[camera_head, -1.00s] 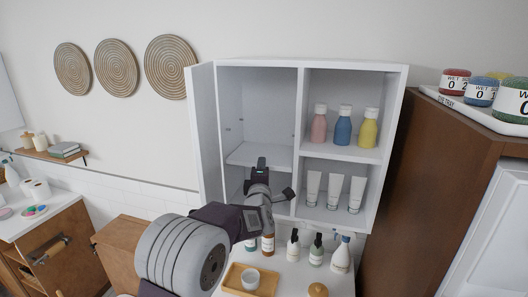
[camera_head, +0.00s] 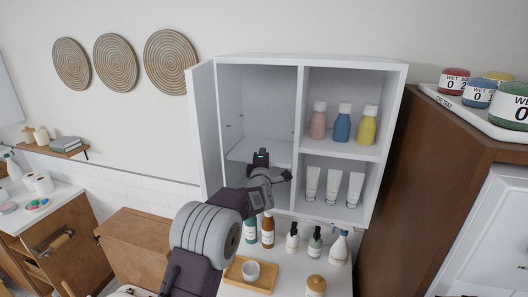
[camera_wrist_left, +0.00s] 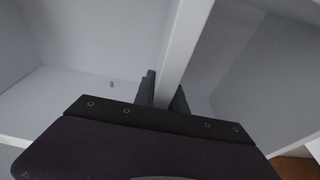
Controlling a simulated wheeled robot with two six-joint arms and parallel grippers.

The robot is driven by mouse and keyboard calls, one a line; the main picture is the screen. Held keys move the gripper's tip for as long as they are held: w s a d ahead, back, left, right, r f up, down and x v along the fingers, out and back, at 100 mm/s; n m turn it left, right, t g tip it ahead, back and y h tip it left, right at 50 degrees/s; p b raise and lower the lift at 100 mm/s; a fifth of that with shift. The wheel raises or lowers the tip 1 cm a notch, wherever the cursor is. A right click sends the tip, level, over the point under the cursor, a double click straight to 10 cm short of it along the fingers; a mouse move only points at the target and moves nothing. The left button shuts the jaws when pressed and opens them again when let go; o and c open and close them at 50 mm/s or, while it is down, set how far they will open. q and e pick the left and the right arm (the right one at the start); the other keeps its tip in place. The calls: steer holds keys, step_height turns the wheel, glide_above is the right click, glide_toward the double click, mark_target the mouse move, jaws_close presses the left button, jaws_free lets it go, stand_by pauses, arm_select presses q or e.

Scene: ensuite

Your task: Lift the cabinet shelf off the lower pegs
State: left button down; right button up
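The white cabinet shelf (camera_head: 277,152) lies level in the left compartment of the wall cabinet (camera_head: 340,62). My left gripper (camera_head: 261,157) is at the shelf's front edge, with its fingers apart. In the left wrist view, a white board edge (camera_wrist_left: 184,48) runs between the dark fingers of the gripper (camera_wrist_left: 164,92). The fingers sit close beside this edge; whether they touch it is unclear. Small peg marks (camera_head: 228,126) show on the compartment's side wall above the shelf. The lower pegs are hidden. My right gripper is out of view.
The open cabinet door (camera_head: 205,125) stands left of the compartment. The right compartment holds pink, blue and yellow bottles (camera_head: 342,124) above white tubes (camera_head: 333,186). Bottles (camera_head: 292,238) and a wooden tray (camera_head: 262,282) stand on the counter below. The space above the shelf is empty.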

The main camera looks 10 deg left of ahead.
arm_select(q)
steer(key=shift+r, duration=0.25)
steer(key=shift+w+r, duration=0.1)
steer(key=shift+r, duration=0.45)
steer(key=shift+s+f, duration=0.1)
steer(key=shift+s, duration=0.2)
steer(key=shift+s+a+b, duration=0.1)
steer(key=shift+s+b, duration=1.3)
steer(key=shift+b, duration=0.2)
steer(key=shift+s, duration=0.1)
